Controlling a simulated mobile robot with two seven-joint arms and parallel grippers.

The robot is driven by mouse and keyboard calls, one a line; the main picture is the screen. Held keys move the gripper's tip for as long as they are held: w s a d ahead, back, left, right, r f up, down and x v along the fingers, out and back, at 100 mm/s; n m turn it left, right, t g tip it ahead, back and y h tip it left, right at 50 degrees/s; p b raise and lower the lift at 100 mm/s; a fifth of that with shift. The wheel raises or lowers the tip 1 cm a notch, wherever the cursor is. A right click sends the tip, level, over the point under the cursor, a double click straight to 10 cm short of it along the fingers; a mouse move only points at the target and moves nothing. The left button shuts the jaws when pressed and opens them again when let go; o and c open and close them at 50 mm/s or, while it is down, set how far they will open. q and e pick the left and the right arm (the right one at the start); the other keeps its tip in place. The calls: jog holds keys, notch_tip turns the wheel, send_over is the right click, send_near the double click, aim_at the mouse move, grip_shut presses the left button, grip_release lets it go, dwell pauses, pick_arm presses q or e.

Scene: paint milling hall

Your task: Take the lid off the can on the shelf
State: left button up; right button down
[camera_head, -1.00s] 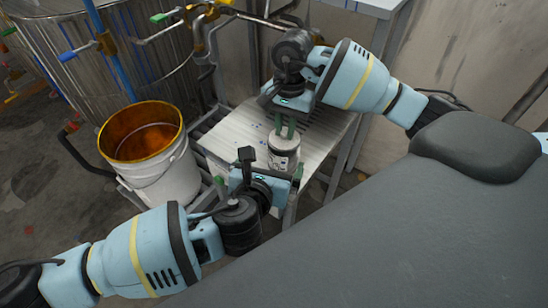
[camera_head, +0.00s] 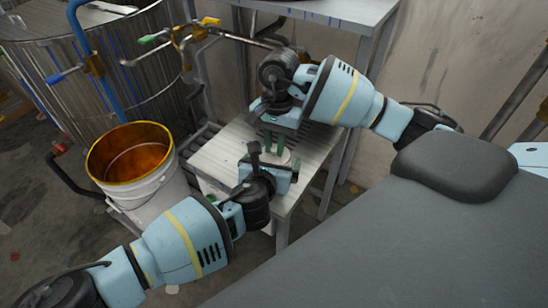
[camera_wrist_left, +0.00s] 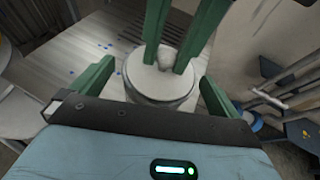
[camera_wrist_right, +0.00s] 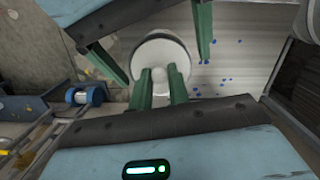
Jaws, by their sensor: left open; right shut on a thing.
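The can (camera_wrist_left: 160,98) stands upright on the white slatted shelf (camera_head: 215,155), with a pale round lid (camera_wrist_left: 142,80) on top and a small knob (camera_wrist_left: 165,58) in its middle. My right gripper (camera_head: 274,145) reaches from above with its green fingers shut on the knob; this shows in the right wrist view (camera_wrist_right: 160,72). My left gripper (camera_head: 272,162) is open, its fingers on either side of the can; I cannot tell whether they touch it. It hides most of the can in the head view. No gap shows between lid and can.
A white bucket with an orange-stained inside (camera_head: 135,160) stands left of the shelf. A large metal vessel (camera_head: 85,65) with pipes and valves is behind it. A grey wall and a higher white table (camera_head: 330,12) are at the back.

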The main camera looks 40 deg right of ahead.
aim_at(275, 148)
pick_arm(q)
jog(key=shift+w+d+f, duration=0.3)
jog(key=shift+w+d, duration=0.15)
jog(key=shift+d, duration=0.05)
jog(key=c, duration=1.1)
jog(key=shift+o, duration=0.2)
pick_arm(e)
jog(key=shift+r, duration=0.25)
jog(key=shift+r, duration=2.3)
